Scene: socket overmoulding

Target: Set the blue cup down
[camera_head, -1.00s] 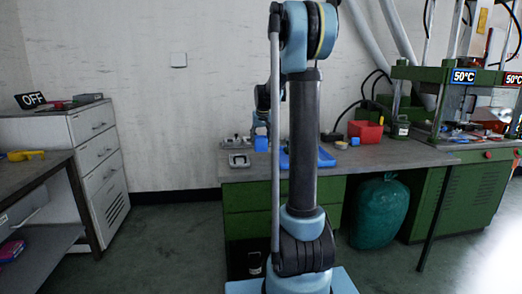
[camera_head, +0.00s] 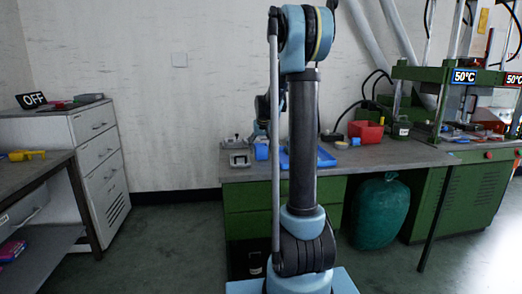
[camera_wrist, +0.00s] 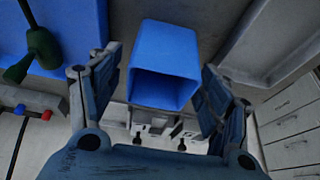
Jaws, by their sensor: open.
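The blue cup (camera_wrist: 165,65) is between the two spread fingers of my gripper (camera_wrist: 160,72) in the wrist view, with a gap showing on each side. The fingers are open and do not appear to grip it. In the head view the small blue cup (camera_head: 262,152) is at the left part of the workbench, just right of a grey fixture, and looks to stand on the bench top. My arm hides much of the gripper there, and the cup's contact with the bench is too small to see clearly.
A blue tray (camera_head: 326,158) lies right of the cup; its edge shows in the wrist view (camera_wrist: 75,20) with a dark green item (camera_wrist: 40,45). A grey fixture (camera_head: 238,159) is close on the cup's left. A red bin (camera_head: 366,131) stands farther right on the workbench (camera_head: 400,155).

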